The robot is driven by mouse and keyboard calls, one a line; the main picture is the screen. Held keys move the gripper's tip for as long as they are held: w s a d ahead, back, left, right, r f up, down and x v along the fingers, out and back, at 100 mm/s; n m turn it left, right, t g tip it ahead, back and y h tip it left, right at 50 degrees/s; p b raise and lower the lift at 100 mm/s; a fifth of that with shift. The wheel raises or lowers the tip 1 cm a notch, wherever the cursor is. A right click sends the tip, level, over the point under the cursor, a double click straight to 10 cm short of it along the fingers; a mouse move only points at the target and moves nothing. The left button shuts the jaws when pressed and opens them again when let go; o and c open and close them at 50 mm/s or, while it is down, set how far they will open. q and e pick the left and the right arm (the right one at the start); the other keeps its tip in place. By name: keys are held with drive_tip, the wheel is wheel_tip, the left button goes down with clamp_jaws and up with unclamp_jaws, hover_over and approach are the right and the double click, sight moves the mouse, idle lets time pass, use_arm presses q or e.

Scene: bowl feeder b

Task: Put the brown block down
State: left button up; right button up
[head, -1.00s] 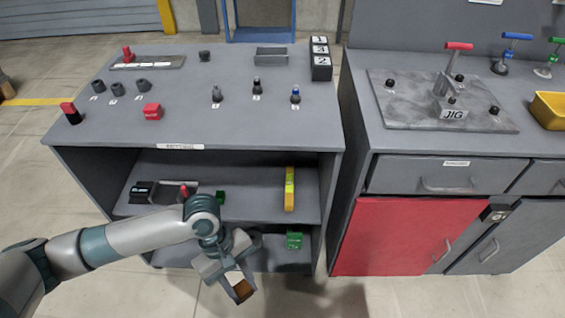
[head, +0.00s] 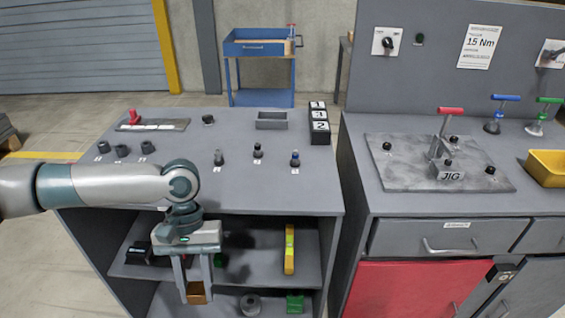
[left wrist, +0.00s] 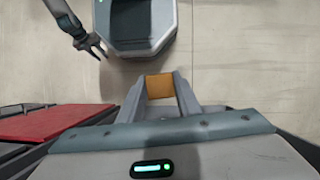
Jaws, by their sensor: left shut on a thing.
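The brown block (head: 197,293) is held between the fingertips of my left gripper (head: 196,290), which points down in front of the open shelves of the left workbench. In the left wrist view the brown block (left wrist: 160,86) sits squarely between the two fingers, with pale floor behind it. It touches nothing else that I can see. My right gripper (left wrist: 96,47) shows small at the top left of the left wrist view, with its fingers apart and empty. It is not in the head view.
The workbench top (head: 265,190) has knobs and small posts, and a grey tray (head: 271,120). A spirit level (head: 289,249) and a green block (head: 295,303) stand in the shelves. A red-doored cabinet (head: 405,288) with a jig plate (head: 400,175) is to the right. A blue cart (head: 262,75) stands behind.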

use_arm(q)
wheel_tip(320, 180, up, 6)
drive_tip(key=w+a+m, duration=0.1)
drive_tip(key=a, duration=0.1)
drive_tip(key=shift+w+a+f, duration=0.15)
drive_tip(key=shift+a+f, duration=0.05)
drive_tip(key=shift+f, duration=0.05)
drive_tip(key=shift+d, duration=0.1)
idle(0.7)
drive_tip(key=shift+a, duration=0.25)
